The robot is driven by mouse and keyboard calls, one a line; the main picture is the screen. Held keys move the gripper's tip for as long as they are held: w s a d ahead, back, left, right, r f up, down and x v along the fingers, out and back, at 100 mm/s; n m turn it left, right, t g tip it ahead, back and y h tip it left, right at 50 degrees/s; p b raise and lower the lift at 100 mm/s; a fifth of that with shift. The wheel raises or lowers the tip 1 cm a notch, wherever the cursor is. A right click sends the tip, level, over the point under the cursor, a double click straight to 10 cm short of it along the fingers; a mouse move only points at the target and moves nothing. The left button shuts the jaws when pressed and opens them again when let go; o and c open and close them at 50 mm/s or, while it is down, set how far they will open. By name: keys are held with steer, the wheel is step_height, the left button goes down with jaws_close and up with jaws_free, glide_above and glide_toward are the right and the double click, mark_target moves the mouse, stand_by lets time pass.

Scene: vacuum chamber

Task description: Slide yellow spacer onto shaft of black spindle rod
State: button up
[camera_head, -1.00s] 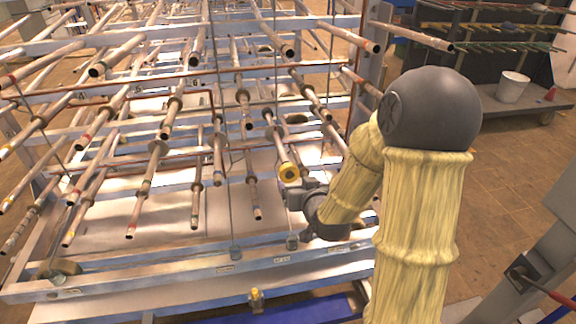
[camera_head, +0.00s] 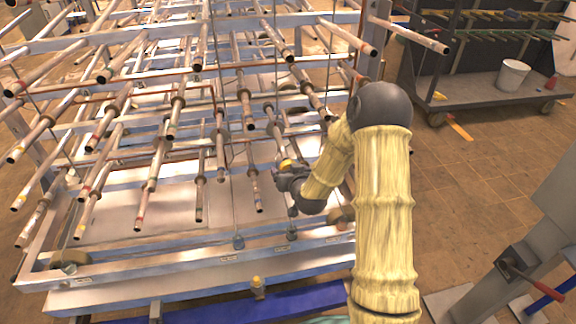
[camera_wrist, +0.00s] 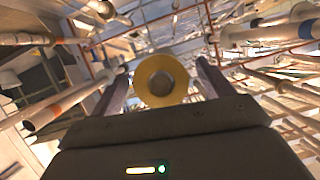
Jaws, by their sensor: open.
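The yellow spacer (camera_wrist: 160,80) is a thick ring, seen face-on between my fingers in the wrist view. A grey round rod end (camera_wrist: 161,82) fills its hole, so it appears to sit around the tip of the rod; how far along is hidden. In the head view the spacer (camera_head: 287,163) shows at the near end of a grey-brown spindle rod (camera_head: 279,140), just above my gripper (camera_head: 283,175). My gripper (camera_wrist: 160,88) is open, with one finger on each side of the spacer. A gap shows on each side.
Many similar rods on the metal rack (camera_head: 190,245) surround my gripper, several close by on both sides. A cart with a white bucket (camera_head: 513,75) stands at the back right.

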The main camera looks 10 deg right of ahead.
mark_target(286, 162)
steer(key=shift+x, duration=1.15)
steer(key=c, duration=1.1)
steer(key=shift+w+f, duration=0.15)
steer(key=shift+w, duration=1.35)
steer(key=o, duration=1.1)
steer(key=a+b+v, duration=0.1)
steer(key=b+v, duration=0.3)
steer(key=v, duration=1.3)
steer(key=shift+d+b, duration=0.3)
steer(key=shift+d, duration=0.2)
